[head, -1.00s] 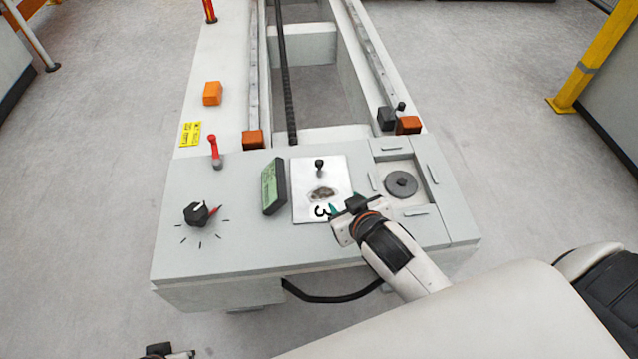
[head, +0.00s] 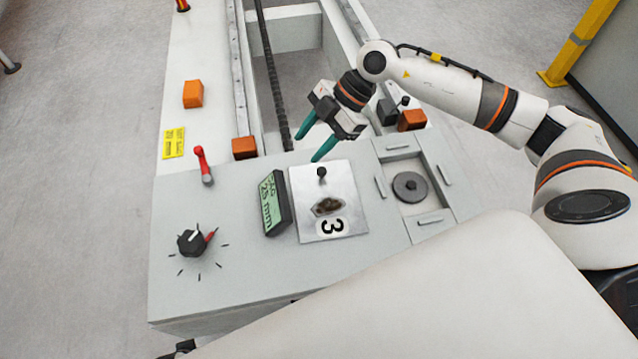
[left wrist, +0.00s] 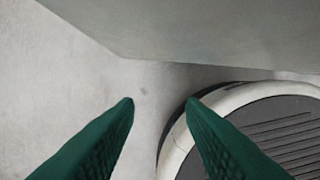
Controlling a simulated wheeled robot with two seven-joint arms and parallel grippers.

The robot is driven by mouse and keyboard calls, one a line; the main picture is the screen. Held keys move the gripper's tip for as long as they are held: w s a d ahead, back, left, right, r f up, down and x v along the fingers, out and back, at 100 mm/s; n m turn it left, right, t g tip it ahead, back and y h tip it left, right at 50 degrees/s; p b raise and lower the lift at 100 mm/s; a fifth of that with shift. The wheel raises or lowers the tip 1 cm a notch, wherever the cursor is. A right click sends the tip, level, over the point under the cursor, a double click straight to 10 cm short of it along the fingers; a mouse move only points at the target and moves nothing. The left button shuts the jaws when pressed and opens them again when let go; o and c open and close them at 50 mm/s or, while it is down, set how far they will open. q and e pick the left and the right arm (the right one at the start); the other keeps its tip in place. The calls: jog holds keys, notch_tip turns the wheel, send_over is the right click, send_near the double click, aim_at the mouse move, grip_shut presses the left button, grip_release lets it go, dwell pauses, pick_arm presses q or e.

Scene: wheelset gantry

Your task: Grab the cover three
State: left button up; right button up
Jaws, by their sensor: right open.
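Cover three is a square metal plate (head: 347,205) marked with a black "3". It lies flat on the grey console top in the head view. It has a small black knob (head: 322,172) near its far edge and a dark brown patch in its middle. My right gripper (head: 309,147) is open and empty, its green fingers apart, above and just beyond the cover's far edge. My left gripper (left wrist: 161,104) shows in the left wrist view, fingers apart with nothing between them, away from the cover.
A green display (head: 273,203) stands left of the cover. A black dial (head: 191,242) and a red lever (head: 203,165) are further left. A recess with a round dark disc (head: 409,187) lies to the right. Orange blocks (head: 193,94) sit on the frame.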

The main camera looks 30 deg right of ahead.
jog(key=d+f+m+h, duration=0.1)
jog(key=d+m+h, duration=0.15)
jog(key=d, duration=0.45)
jog(key=b, duration=0.1)
send_over(322, 168)
jog(key=d, duration=0.2)
jog(key=shift+n+g+h, duration=0.3)
jog(key=shift+n+h, duration=0.05)
jog(key=shift+n, duration=0.1)
jog(key=f, duration=0.5)
jog(key=shift+s+d+f, duration=0.1)
jog(key=shift+s, duration=0.1)
jog(key=shift+d+b+x, duration=0.2)
jog(key=shift+b+x, duration=0.45)
jog(key=shift+x, duration=2.35)
pick_arm(q)
notch_tip(322, 168, up, 6)
jog(key=w, duration=0.2)
jog(key=shift+r, duration=0.15)
pick_arm(e)
jog(key=shift+w, duration=0.1)
pick_arm(q)
jog(key=shift+w, duration=0.1)
pick_arm(e)
jog(key=shift+c, duration=0.2)
grip_shut()
